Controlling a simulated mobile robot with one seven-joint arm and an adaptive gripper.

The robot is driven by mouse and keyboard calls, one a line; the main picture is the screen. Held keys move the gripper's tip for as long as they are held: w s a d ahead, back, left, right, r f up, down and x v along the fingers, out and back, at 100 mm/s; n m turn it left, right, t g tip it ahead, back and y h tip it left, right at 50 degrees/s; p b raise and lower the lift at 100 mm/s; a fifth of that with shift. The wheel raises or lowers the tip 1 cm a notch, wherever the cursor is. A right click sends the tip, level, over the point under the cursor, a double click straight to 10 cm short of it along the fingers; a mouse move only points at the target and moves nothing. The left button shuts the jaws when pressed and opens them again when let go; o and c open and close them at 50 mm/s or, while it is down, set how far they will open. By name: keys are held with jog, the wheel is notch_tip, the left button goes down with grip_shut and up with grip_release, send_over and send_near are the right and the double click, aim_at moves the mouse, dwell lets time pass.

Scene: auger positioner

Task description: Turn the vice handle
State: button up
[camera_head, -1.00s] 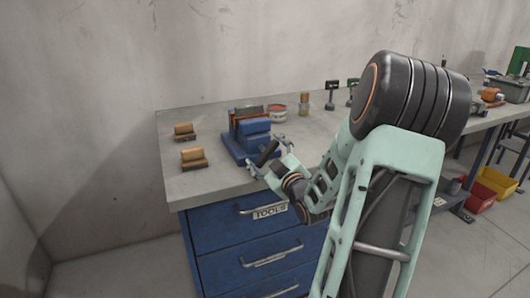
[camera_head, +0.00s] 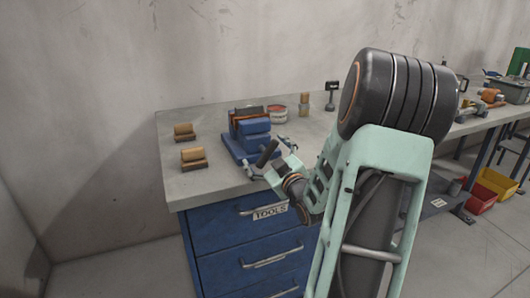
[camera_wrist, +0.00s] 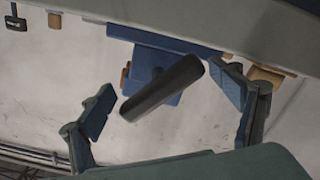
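The blue vice (camera_head: 252,129) sits on the workbench near its front edge. Its dark, rod-like handle (camera_head: 267,153) sticks out at a slant toward the front. In the wrist view the handle (camera_wrist: 163,88) lies slantwise between my two fingers, with the blue vice body (camera_wrist: 150,62) behind it. My gripper (camera_head: 270,158) is at the handle, in front of the vice. In the wrist view my gripper (camera_wrist: 170,103) is open, with a visible gap on both sides of the handle. I cannot tell exactly how deep the handle sits between the fingers.
Two wooden-topped blocks (camera_head: 193,157) (camera_head: 184,132) stand left of the vice on the grey bench top (camera_head: 215,186). Blue drawers (camera_head: 230,233) with handles are below the bench edge.

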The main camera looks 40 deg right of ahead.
aim_at(269, 155)
jog(key=shift+o, duration=0.2)
jog(key=shift+s, duration=0.1)
jog(key=v, duration=0.7)
jog(key=shift+s, duration=0.15)
jog(key=shift+c, duration=1.3)
jog(key=shift+s+r+m+p, duration=0.1)
jog(key=shift+s+m+p, duration=0.3)
jog(key=shift+m, duration=0.6)
jog(key=c, duration=0.5)
jog(key=m, duration=0.1)
jog(key=s+m, duration=0.1)
jog(key=shift+a+m+p, duration=0.15)
jog(key=shift+m+p, duration=0.25)
jog(key=c, duration=0.4)
jog(key=shift+m, duration=0.8)
jog(key=x, duration=1)
jog(key=shift+w+b, duration=0.3)
jog(key=shift+c, duration=0.2)
